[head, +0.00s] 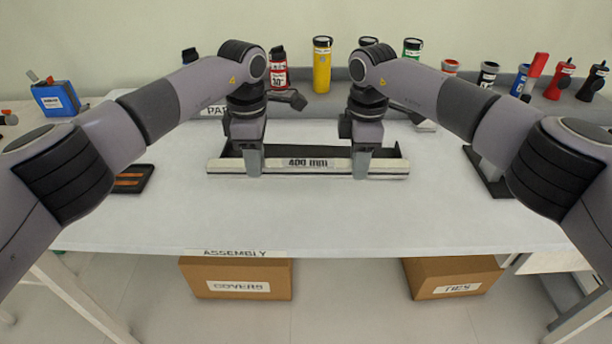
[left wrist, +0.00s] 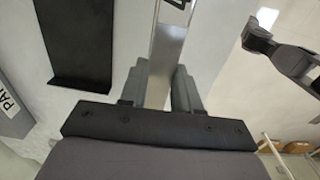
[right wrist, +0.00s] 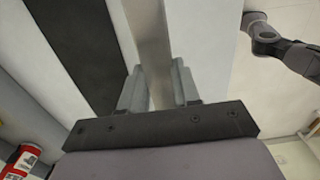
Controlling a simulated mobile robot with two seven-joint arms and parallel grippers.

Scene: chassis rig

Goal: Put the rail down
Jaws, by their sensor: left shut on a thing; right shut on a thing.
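The rail (head: 225,166) is a long pale bar with a "400 mm" label (head: 307,163) on its front. It lies level across the middle of the table in the head view. My left gripper (head: 253,168) is shut on the rail left of the label, and my right gripper (head: 361,168) is shut on it right of the label. The rail also runs between the fingers in the left wrist view (left wrist: 168,50) and in the right wrist view (right wrist: 150,45). I cannot tell whether its underside touches the table.
The white table (head: 310,215) is clear in front. A dark tray (head: 133,180) is at left and a black stand (head: 488,175) at right. Several bottles, such as the yellow one (head: 322,68), line the back.

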